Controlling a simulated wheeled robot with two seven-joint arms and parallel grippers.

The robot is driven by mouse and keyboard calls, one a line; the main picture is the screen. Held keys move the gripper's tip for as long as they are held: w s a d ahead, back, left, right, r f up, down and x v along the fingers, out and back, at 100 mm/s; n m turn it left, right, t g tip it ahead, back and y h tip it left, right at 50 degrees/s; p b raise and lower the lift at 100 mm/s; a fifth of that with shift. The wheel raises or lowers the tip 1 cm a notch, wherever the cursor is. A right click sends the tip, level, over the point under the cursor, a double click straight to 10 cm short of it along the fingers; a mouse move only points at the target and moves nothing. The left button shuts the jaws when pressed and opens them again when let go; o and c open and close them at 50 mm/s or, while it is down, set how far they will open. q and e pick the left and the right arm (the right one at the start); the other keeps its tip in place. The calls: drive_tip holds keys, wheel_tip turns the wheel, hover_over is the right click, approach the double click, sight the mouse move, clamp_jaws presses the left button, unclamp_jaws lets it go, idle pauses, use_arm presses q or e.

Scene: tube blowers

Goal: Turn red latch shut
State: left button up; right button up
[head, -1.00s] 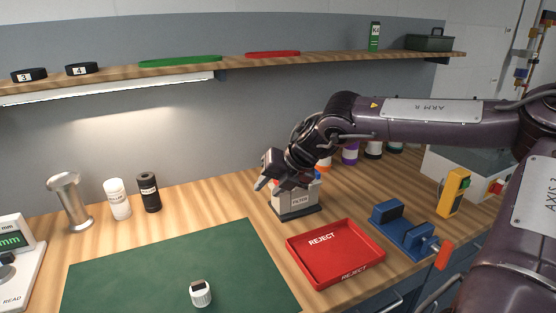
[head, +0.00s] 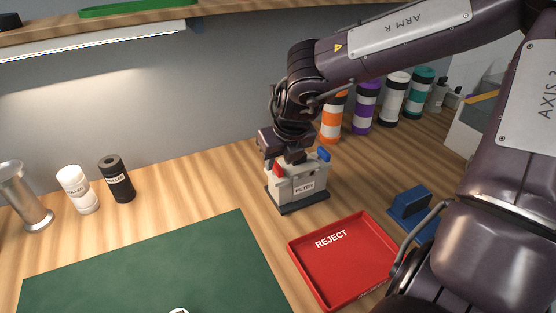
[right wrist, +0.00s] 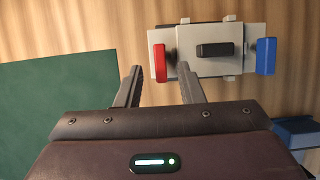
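The red latch (head: 278,170) is on the left end of the grey filter box (head: 305,189), which stands upright on a dark base on the wooden bench. In the right wrist view the red latch (right wrist: 159,62) lies lengthwise along the fingers' direction, between the two fingertips. My right gripper (right wrist: 160,72) is open, with a gap on both sides of the latch; contact cannot be told. In the head view the right gripper (head: 268,161) points down at the box's left end and partly hides the box's top. My left gripper is not in view.
A blue latch (head: 323,155) is on the box's right end, and a black handle (right wrist: 215,50) is on its top. A red reject tray (head: 345,262) lies in front, with a green mat (head: 150,270) to the left. Striped canisters (head: 364,107) stand behind, to the right.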

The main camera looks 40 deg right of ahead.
drive_tip(key=shift+x, duration=0.95)
drive_tip(key=shift+w+d+f, duration=0.1)
drive_tip(key=shift+w+f, duration=0.1)
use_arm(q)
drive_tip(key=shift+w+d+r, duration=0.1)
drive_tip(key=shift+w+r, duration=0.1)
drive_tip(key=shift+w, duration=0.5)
use_arm(e)
clamp_jaws()
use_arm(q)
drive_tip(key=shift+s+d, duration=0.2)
